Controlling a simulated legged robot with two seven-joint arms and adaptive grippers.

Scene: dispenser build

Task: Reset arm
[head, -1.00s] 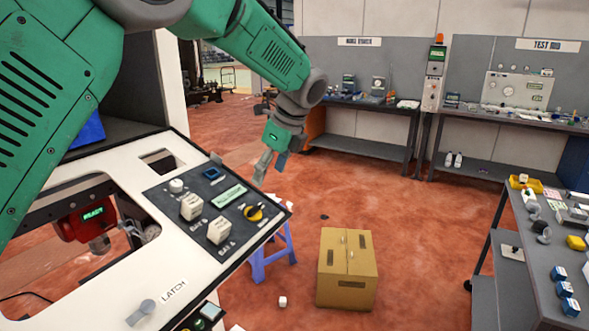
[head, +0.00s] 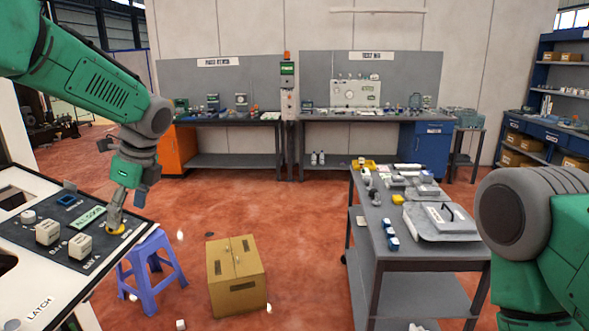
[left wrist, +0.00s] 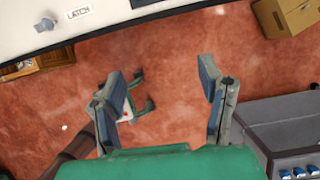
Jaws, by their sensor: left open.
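My left arm comes in from the left in the head view. My left gripper (head: 115,218) points downward at the right edge of the dispenser's control panel (head: 20,238). Its fingertips overlap the yellow knob (head: 117,230) in the picture; I cannot tell whether they touch. In the left wrist view the two fingers of my left gripper (left wrist: 168,100) stand wide apart, with only floor and a small green-and-white item (left wrist: 133,105) showing between them. My right arm shows at the right edge of the head view, but its gripper is hidden.
A blue stool (head: 150,270) stands beside the panel, and a cardboard box (head: 237,277) is on the floor. A grey cart (head: 400,252) with parts stands at the right. Benches (head: 235,160) line the back wall. Red floor is open between.

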